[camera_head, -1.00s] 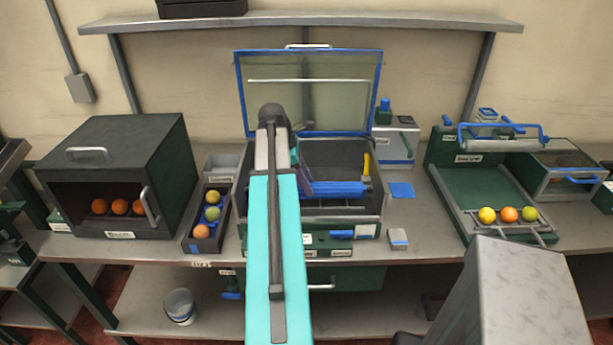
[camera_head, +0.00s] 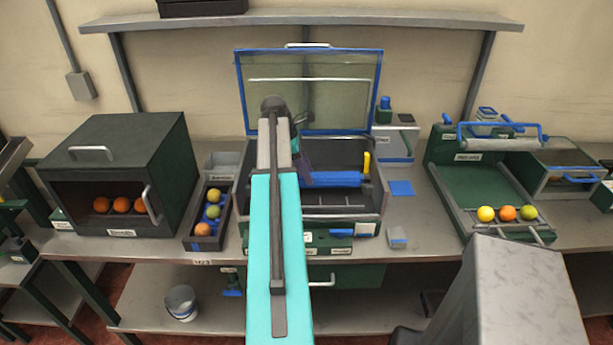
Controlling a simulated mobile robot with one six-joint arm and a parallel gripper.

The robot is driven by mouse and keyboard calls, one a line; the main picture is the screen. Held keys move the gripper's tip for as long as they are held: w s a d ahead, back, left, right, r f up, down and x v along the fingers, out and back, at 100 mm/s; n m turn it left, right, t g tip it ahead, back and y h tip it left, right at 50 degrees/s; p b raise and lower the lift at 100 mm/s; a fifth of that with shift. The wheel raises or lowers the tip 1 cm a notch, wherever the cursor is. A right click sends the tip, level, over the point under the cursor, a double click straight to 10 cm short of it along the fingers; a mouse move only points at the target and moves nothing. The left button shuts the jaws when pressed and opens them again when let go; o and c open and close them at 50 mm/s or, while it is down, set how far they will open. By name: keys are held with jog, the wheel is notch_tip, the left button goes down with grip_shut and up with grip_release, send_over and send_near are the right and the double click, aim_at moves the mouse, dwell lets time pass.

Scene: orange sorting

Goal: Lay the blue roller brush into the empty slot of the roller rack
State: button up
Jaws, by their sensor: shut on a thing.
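The blue roller brush (camera_head: 338,180) is a long blue bar lying crosswise over the dark bed of the open machine in the middle. A yellow upright piece (camera_head: 367,162) stands at its right end. My gripper (camera_head: 305,177) is at the brush's left end and is shut on it; my teal arm hides most of the fingers and that end. The roller rack (camera_head: 340,208) appears to be the dark bed with thin crosswise bars in front of the brush. I cannot make out its slots clearly, or whether the brush touches it.
The machine's blue-framed lid (camera_head: 310,92) stands open behind. A dark tray (camera_head: 195,228) with several fruits and a dark box (camera_head: 120,180) with oranges are at left. A green sorting ramp (camera_head: 480,187) with 3 fruits is at right. A blue pad (camera_head: 401,188) lies beside the machine.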

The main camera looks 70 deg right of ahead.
jog(key=shift+w+d+p, duration=0.3)
jog(key=shift+w+d, duration=0.05)
jog(key=shift+d, duration=0.55)
jog(key=shift+a+f, duration=0.15)
jog(key=shift+f, duration=0.25)
jog(key=shift+f+p, duration=1.1)
jog(key=shift+f, duration=0.05)
jog(key=shift+f, duration=0.15)
jog(key=o, duration=1.1)
jog(key=shift+f+b, duration=0.15)
jog(key=shift+b, duration=0.4)
jog(key=b+v, duration=0.1)
jog(key=v, duration=0.2)
jog(key=b+v, duration=0.1)
jog(key=v, duration=0.3)
jog(key=b+v, duration=0.2)
jog(key=v, duration=0.2)
jog(key=shift+w, duration=0.3)
jog(key=shift+w+a+r, duration=0.15)
jog(key=shift+r, duration=0.3)
